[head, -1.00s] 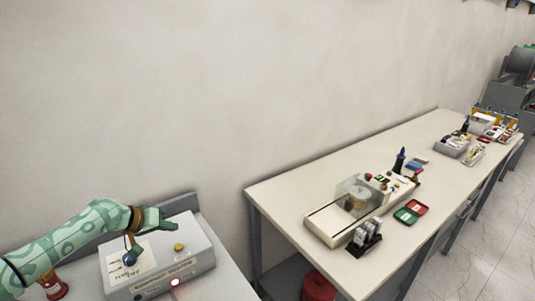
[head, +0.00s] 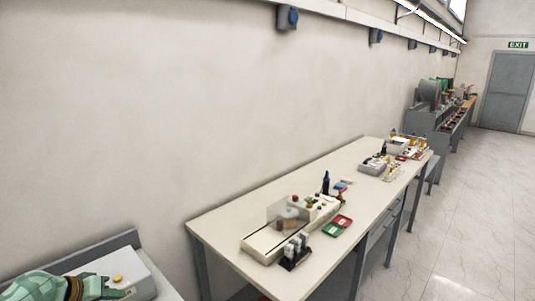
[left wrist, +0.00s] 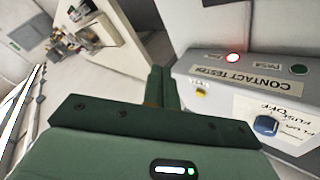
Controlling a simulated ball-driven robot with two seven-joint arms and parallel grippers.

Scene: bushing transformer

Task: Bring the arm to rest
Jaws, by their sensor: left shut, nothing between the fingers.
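My left gripper (head: 122,292) is at the lower left of the head view, over or beside the grey contact tester box (head: 138,270); I cannot tell whether it touches. Its green fingers (left wrist: 164,88) are closed together and empty in the left wrist view. My right gripper is not in view.
A long white table (head: 225,224) stands to the right, with a machine under a clear cover (head: 289,217), red and green trays (head: 337,225) and a grey bin (head: 374,165). Open floor (head: 460,235) lies further right. A wall is behind.

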